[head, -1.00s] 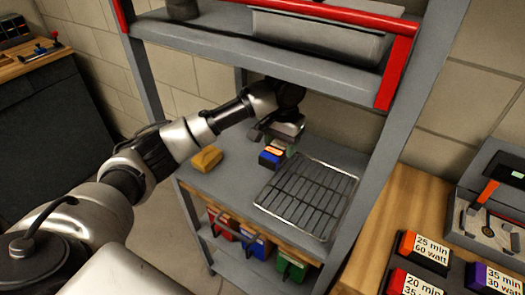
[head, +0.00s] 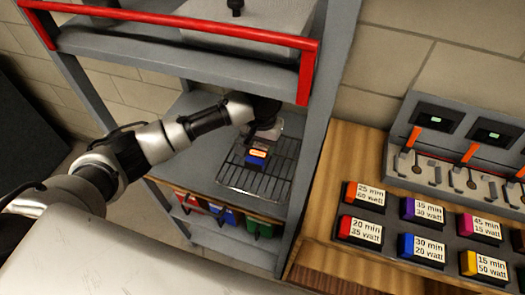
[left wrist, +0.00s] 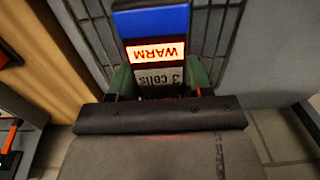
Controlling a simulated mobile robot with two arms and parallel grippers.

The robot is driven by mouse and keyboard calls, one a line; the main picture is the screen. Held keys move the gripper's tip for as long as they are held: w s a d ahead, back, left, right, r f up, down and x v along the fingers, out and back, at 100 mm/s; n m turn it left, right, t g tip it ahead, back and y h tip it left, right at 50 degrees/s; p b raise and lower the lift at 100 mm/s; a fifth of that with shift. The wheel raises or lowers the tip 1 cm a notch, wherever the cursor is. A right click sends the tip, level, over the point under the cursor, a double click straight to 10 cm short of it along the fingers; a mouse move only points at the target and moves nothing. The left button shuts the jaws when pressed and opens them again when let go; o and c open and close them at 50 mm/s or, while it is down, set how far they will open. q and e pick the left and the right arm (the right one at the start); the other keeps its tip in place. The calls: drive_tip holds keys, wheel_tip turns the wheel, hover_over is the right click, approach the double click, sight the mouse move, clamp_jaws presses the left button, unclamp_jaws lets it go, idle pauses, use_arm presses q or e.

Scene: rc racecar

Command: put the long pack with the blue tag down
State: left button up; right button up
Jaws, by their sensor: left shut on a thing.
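The pack with the blue tag (head: 255,162) has a blue end, a glowing orange label and a grey part. In the left wrist view this pack (left wrist: 160,75) reads "WARM" and "3 cells". My left gripper (head: 263,138) is shut on it; its green fingers (left wrist: 160,88) stand at both sides of the pack. The pack is over the wire rack (head: 232,178) on the grey shelf. I cannot tell whether it touches the wires. My right gripper is not in view.
The shelf's upper deck with a red rail (head: 180,30) is above my arm. Red, blue and green bins (head: 217,212) hang below. At right, a wooden bench (head: 340,140) holds several labelled colour-tagged packs (head: 362,195) and a grey charger unit (head: 440,150).

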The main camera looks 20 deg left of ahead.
sight(262, 154)
use_arm(q)
drive_tip(key=shift+f, duration=2.15)
drive_tip(key=shift+f, duration=0.1)
drive_tip(key=o, duration=1.1)
drive_tip(key=shift+o, duration=0.2)
wheel_tip(262, 154, up, 12)
drive_tip(key=shift+r+b, duration=0.15)
drive_tip(key=shift+b, duration=0.15)
